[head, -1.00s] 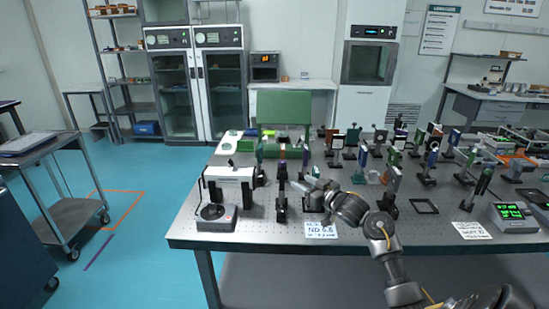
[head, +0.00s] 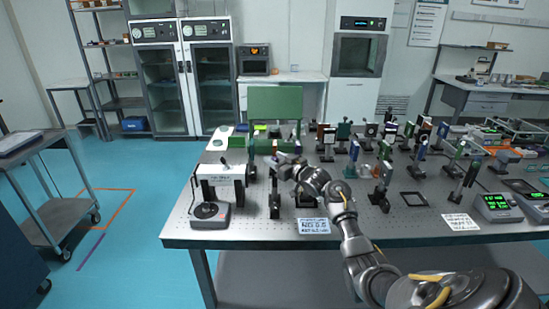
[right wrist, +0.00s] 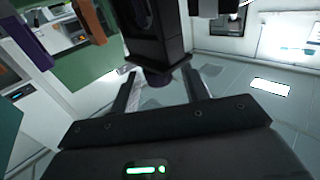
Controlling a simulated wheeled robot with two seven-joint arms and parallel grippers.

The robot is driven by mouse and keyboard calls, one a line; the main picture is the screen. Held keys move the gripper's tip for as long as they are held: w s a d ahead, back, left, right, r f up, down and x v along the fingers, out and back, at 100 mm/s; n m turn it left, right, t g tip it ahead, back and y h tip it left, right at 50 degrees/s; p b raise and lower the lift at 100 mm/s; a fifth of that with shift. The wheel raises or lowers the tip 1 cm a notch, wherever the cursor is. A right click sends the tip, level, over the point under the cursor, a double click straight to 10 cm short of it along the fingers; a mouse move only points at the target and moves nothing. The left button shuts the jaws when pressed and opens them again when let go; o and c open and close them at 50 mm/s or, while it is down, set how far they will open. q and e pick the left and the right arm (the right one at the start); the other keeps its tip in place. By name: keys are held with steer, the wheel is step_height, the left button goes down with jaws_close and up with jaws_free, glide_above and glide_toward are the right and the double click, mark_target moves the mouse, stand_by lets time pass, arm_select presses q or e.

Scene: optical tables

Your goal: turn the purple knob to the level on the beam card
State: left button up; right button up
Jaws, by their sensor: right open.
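My right gripper (head: 281,164) is over the front of the optical table, beside a dark upright post (head: 274,195). In the right wrist view my right gripper (right wrist: 160,82) is open, with its fingers on either side of a dark round knob (right wrist: 157,77) with a slight purple tint, below a black block. I cannot tell whether the fingers touch it. A white card with writing (head: 314,226) lies at the table's front edge; its text seems to include "0.5". A second written card (head: 461,222) lies further right. My left gripper is not in view.
A white bridge-shaped device (head: 220,172) and a grey box with a round dial (head: 210,213) stand left of the gripper. Several mounted optics crowd the table to the right. Meters with green digits (head: 497,206) stand at the right. Bare tabletop (head: 400,222) shows in front.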

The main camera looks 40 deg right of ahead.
steer(key=shift+w, duration=0.4)
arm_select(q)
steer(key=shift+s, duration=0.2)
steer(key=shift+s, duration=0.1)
arm_select(e)
steer(key=c, duration=1)
steer(key=shift+o, duration=0.2)
steer(key=n+y+b, duration=0.1)
steer(key=n+y, duration=0.1)
steer(key=y, duration=0.1)
steer(key=shift+d+f+g+b, duration=0.1)
steer(key=shift+g+b, duration=0.2)
steer(key=shift+b, duration=0.1)
steer(key=shift+n+y, duration=0.3)
steer(key=shift+y, duration=0.2)
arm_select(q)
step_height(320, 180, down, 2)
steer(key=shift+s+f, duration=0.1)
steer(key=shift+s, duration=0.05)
